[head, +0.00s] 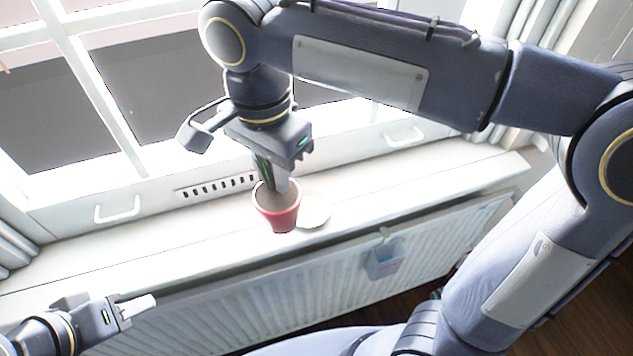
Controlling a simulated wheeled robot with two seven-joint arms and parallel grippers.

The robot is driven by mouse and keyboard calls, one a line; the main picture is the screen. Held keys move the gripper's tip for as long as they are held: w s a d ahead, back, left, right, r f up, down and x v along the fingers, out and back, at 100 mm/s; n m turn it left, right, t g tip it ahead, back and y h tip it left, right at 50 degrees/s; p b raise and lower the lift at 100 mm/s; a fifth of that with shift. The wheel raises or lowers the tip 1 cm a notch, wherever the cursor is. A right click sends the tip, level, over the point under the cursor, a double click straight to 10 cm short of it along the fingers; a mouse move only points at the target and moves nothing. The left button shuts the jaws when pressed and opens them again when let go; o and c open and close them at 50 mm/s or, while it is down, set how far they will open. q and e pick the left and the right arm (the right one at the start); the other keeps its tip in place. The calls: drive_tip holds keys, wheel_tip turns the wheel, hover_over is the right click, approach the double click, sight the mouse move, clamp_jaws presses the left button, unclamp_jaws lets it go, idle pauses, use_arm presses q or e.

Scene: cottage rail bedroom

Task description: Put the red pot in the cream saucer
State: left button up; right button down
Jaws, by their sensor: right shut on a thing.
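The red pot (281,216) is upright at the windowsill, with dark soil and a green plant (264,172) in it. My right gripper (283,182) reaches down from above and is shut on the pot at its rim. The cream saucer (315,211) lies on the sill just right of the pot, and the pot hides its left edge. I cannot tell whether the pot touches the sill or hangs a little above it. My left gripper (138,306) is at the lower left, away from the pot; its fingers look close together, but their gap is unclear.
The white windowsill (150,237) is clear on both sides. The window with handles (117,207) stands behind it. A radiator (270,300) is below, with a small blue-grey container (383,260) hung on its front. Curtains hang at both ends.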

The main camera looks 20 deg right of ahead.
drive_tip(key=w+d+f, duration=0.6)
drive_tip(key=w+f, duration=0.2)
drive_tip(key=f, duration=0.3)
drive_tip(key=shift+d+f, duration=0.25)
drive_tip(key=shift+d, duration=0.15)
drive_tip(key=shift+w, duration=0.1)
drive_tip(key=shift+f, duration=0.2)
drive_tip(key=c, duration=1.3)
unclamp_jaws()
